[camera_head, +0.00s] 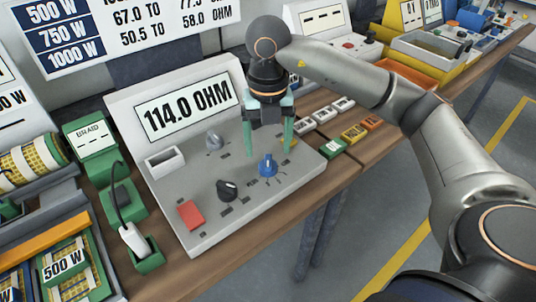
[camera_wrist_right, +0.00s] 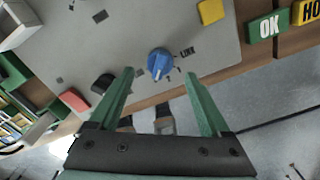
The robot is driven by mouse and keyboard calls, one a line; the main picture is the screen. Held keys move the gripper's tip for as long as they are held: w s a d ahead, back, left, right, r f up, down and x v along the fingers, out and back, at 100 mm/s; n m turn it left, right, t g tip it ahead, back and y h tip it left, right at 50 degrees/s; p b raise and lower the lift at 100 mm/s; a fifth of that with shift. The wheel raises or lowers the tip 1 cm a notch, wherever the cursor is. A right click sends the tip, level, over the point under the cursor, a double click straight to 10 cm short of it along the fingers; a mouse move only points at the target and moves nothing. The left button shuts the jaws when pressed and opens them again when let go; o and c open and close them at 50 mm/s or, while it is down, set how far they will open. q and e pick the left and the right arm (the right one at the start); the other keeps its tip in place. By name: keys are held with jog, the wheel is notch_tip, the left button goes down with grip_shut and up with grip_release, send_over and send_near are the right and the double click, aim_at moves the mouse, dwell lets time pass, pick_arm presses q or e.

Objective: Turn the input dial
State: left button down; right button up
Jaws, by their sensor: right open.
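A grey console (camera_head: 195,222) on the wooden bench shows "114.0 OHM". It carries a blue dial (camera_head: 267,165), a black dial (camera_head: 228,190) and a grey dial (camera_head: 214,140). I cannot read which one is marked as input. My right gripper (camera_head: 268,151) is above the console's right part, fingers pointing down, open and empty. In the right wrist view the blue dial (camera_wrist_right: 160,63) shows between and just beyond the open fingertips, apart from them. The black dial (camera_wrist_right: 103,85) is left of the fingers. My left gripper is out of view.
A red button (camera_head: 190,214) and a white socket (camera_head: 165,162) are on the console. A green holder with a white probe (camera_head: 134,238) stands at its left. Coloured tags (camera_head: 333,147) lie to its right, near the bench edge. A yellow button (camera_wrist_right: 210,11) is near the blue dial.

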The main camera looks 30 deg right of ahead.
aim_at(268, 160)
pick_arm(q)
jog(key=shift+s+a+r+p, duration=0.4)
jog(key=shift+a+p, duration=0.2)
jog(key=shift+p, duration=0.3)
pick_arm(e)
notch_tip(268, 160, up, 8)
jog(key=shift+f, duration=0.15)
